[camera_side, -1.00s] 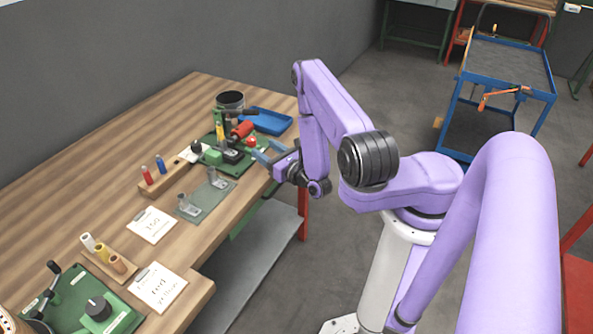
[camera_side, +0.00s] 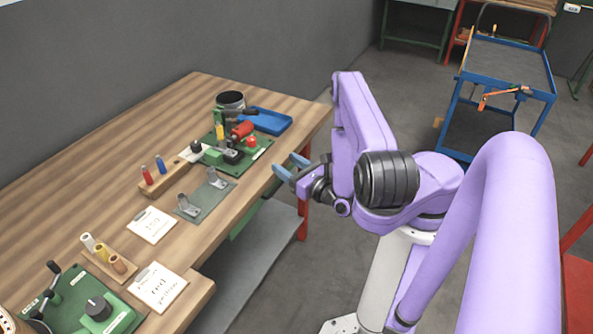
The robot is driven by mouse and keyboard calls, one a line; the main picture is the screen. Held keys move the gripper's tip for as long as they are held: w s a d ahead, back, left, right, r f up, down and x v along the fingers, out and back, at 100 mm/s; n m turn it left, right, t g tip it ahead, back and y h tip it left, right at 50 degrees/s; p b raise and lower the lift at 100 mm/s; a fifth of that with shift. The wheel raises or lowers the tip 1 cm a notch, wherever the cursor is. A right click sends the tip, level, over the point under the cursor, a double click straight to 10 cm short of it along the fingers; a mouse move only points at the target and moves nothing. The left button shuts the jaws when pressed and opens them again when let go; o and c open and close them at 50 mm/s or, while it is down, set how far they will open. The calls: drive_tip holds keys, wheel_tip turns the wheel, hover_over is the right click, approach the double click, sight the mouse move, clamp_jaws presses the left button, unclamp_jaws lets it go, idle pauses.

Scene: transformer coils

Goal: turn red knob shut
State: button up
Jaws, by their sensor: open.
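A small red knob (camera_side: 251,141) stands on the green machine plate (camera_side: 228,161) at the far part of the bench. A larger red cylinder (camera_side: 242,129) lies just behind it on the same machine. I cannot tell from this view how far the knob is turned. My gripper (camera_side: 288,167) has blue fingers and is open and empty. It hangs in the air by the bench's right edge, to the right of the machine and apart from the knob.
A blue tray (camera_side: 268,121) and a dark round container (camera_side: 231,101) sit behind the machine. A grey plate with two metal brackets (camera_side: 207,198) lies in front. Paper cards (camera_side: 152,225) lie nearer.

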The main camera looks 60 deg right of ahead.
drive_tip(key=shift+v, duration=1.45)
